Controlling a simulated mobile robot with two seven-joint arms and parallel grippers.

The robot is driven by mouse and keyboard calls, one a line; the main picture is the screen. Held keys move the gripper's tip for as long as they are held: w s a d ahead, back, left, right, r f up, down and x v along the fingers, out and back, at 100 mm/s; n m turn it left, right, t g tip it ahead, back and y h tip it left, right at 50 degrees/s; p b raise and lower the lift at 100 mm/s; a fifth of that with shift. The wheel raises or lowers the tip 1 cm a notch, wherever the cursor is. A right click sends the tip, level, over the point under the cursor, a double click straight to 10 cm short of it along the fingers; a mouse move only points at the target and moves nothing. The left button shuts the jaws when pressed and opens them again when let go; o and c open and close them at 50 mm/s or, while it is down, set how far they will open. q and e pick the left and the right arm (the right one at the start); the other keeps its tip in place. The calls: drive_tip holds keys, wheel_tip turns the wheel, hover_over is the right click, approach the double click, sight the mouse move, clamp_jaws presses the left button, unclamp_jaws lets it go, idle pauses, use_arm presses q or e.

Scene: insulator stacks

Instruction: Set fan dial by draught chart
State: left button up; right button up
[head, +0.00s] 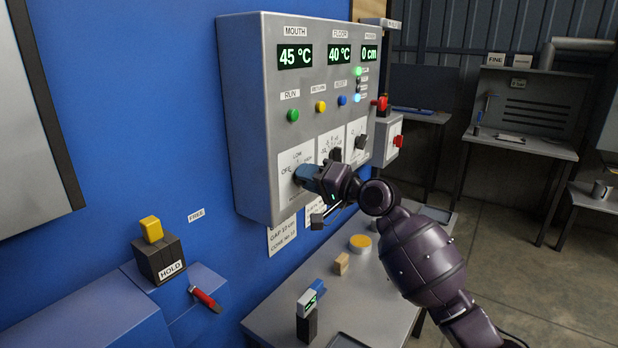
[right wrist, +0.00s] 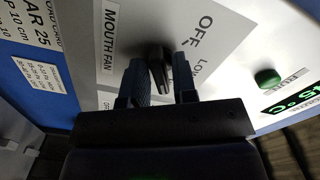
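The grey control panel (head: 248,120) on the blue wall reads MOUTH 45 °C, FLOOR 40 °C and 0 cm. My right gripper (head: 306,175) is at its lower left dial plate, marked OFF and LOW. In the right wrist view, the black dial knob (right wrist: 157,62) beside the MOUTH FAN label sits between the fingertips of the right gripper (right wrist: 162,80). The knob nearly fills the gap; whether both fingers press on it is unclear. Two more dials, a middle one (head: 335,154) and a right one (head: 361,142), are clear of the fingers. My left gripper is out of view.
Paper notes (head: 282,236) reading GAP 10 cm and CONE hang below the panel. Green (head: 293,115), yellow (head: 321,106) and blue (head: 342,100) buttons sit above the dials. A bench (head: 385,298) holds small blocks and a yellow-topped disc (head: 360,242). A HOLD block (head: 160,258) stands left.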

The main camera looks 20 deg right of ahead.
drive_tip(key=shift+s, duration=0.1)
clamp_jaws()
use_arm(q)
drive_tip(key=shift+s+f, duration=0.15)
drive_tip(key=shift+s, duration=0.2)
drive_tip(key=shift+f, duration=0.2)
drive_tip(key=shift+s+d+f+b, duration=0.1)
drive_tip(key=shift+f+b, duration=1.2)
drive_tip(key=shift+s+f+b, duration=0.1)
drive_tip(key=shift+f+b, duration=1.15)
drive_tip(key=shift+b, duration=0.05)
use_arm(e)
drive_tip(key=shift+r+n, duration=0.1)
drive_tip(key=shift+n, duration=5.7)
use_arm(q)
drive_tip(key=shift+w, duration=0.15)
use_arm(e)
drive_tip(key=shift+d, duration=0.1)
